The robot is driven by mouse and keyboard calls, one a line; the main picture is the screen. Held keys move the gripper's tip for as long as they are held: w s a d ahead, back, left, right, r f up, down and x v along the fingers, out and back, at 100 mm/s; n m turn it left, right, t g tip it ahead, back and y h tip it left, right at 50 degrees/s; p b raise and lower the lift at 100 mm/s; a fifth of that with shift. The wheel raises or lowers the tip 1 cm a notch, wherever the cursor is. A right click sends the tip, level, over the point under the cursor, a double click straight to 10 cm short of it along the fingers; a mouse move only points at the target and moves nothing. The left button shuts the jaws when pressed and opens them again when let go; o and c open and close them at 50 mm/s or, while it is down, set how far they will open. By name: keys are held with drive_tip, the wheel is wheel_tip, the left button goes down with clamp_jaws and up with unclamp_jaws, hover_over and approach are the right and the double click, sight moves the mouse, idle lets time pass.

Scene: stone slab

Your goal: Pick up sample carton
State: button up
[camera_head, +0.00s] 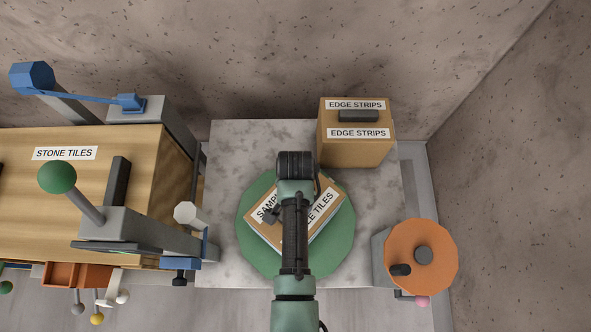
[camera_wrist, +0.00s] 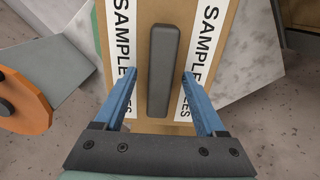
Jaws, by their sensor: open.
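The sample carton (camera_head: 325,220) is a brown box with white "SAMPLE TILES" labels. It lies turned at an angle on a round green disc (camera_head: 255,257) on the stone slab, partly hidden under my arm in the head view. In the wrist view the carton (camera_wrist: 146,30) fills the middle, with a dark raised handle bar (camera_wrist: 163,70) between its two labels. My gripper (camera_wrist: 158,75) is open above the carton. Its blue fingers stand on either side of the handle with gaps on both sides. In the head view my arm hides the fingertips.
An "EDGE STRIPS" box (camera_head: 356,150) stands behind the carton, to its right. An orange round wheel (camera_head: 440,262) is at the slab's right. At left are a "STONE TILES" box (camera_head: 120,150) and a lever with a green knob (camera_head: 57,177). The slab's (camera_head: 235,140) back left is bare.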

clamp_jaws()
drive_tip(key=shift+w+r, duration=0.1)
drive_tip(key=shift+r, duration=0.05)
idle(1.2)
